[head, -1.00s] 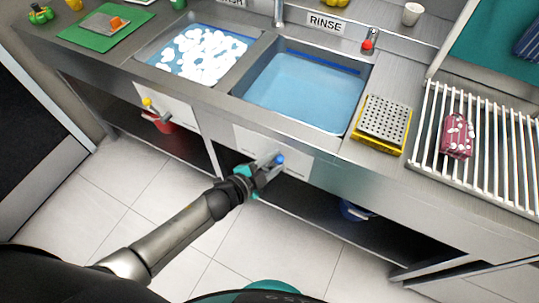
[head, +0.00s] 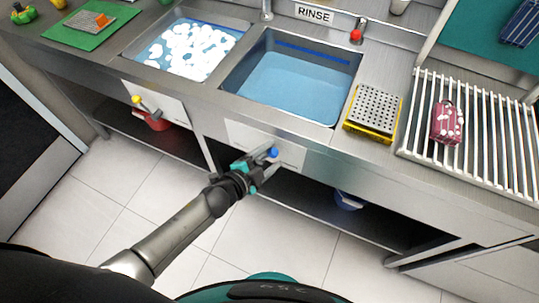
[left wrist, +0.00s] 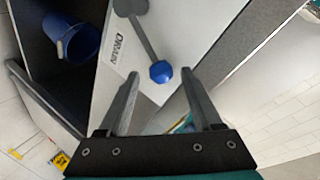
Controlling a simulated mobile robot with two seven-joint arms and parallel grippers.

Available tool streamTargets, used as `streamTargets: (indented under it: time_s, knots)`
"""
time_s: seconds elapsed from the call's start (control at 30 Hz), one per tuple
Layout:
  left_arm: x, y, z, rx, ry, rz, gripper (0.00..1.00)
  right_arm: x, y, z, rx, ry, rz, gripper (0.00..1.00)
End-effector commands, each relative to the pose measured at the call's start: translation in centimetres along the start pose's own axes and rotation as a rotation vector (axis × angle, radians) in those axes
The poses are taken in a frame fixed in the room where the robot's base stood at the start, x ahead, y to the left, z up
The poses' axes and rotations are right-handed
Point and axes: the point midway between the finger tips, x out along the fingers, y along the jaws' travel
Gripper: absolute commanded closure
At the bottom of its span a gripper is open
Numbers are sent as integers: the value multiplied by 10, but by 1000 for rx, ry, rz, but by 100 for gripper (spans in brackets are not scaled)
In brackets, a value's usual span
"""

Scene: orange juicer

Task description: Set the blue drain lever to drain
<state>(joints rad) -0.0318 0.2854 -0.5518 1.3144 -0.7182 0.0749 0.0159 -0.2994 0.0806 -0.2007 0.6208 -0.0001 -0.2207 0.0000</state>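The blue drain lever (left wrist: 145,40) is a grey arm ending in a blue knob, on a white panel below the rinse sink. The blue knob also shows in the head view (head: 273,153). My left gripper (left wrist: 160,73) is open, with one finger on each side of the knob and a gap to both. It shows at the panel in the head view (head: 268,162). The rinse sink (head: 232,84) holds blue water below its rim, with bare wall above it. My right gripper is not in view.
A blue bucket (left wrist: 78,38) stands below the counter, and a red one (head: 157,122) further left. The sponge rack (head: 374,110) and white slatted rack (head: 412,150) are on the counter.

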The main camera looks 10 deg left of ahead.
Motion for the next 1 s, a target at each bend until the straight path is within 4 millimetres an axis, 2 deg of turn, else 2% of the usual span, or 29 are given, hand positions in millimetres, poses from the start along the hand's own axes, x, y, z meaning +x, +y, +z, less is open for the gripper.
streamTargets:
  time_s: [0.23, 0.37, 1.0]
  knots:
    - [-1, 0, 0, -1, 0, -1, 33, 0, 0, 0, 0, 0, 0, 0]
    - [-8, 0, 0, -2, -1, 0, 33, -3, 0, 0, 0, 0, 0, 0]
    - [-119, 0, 0, -2, -2, 2, 33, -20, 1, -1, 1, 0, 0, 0]
